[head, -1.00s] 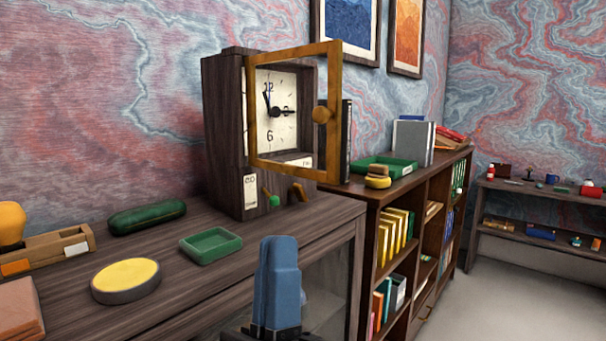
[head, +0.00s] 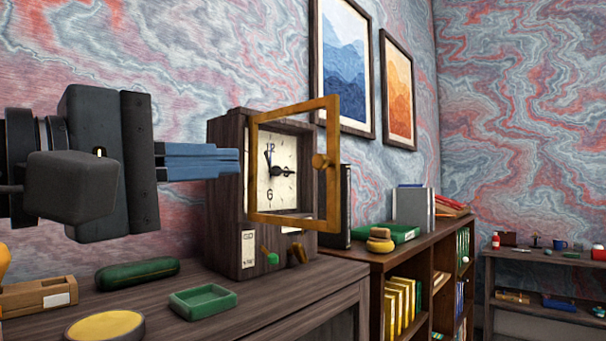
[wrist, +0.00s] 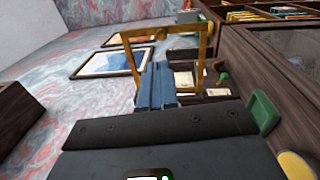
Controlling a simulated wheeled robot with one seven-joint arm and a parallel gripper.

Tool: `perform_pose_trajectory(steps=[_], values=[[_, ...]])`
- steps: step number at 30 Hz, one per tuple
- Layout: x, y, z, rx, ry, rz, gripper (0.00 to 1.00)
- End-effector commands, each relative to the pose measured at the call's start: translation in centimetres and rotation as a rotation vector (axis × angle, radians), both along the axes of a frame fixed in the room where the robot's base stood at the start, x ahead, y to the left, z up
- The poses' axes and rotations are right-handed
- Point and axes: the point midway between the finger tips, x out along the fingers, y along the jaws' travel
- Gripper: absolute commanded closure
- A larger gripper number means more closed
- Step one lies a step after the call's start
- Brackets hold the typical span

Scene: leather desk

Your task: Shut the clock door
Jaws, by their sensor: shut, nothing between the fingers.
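The dark wood clock (head: 228,200) stands on the desk with its white dial showing. Its yellow-brown framed door (head: 332,150) is open, swung out from the left side of the face, with a round knob (head: 320,161) on its right side. The door frame (wrist: 204,62) and part of the clock show in the wrist view too. My gripper (head: 238,162) is at the left of the clock, its blue fingers together and empty, pointing right toward the clock. In the wrist view the fingers (wrist: 156,88) overlap the door's opening; I cannot tell whether they touch anything.
On the desk (head: 270,318) are a green tray (head: 203,302), a green case (head: 137,272), a yellow-topped round tin (head: 105,326) and a wooden holder (head: 40,297). A bookshelf (head: 378,262) stands to the right. A green knob (head: 271,258) sticks out below the dial.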

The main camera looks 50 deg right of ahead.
Motion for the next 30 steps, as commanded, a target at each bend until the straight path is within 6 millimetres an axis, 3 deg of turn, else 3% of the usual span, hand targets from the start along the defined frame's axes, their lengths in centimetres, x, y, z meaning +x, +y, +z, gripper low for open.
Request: perform_pose_trajectory(steps=[8,24,30], values=[[0.2,-0.5,0.6,0.058,-0.061,0.024,1.0],[0.9,-10.3,1.1,0.054,-0.058,0.021,1.0],[1.2,-12.8,1.1,0.053,-0.056,0.023,1.0]])
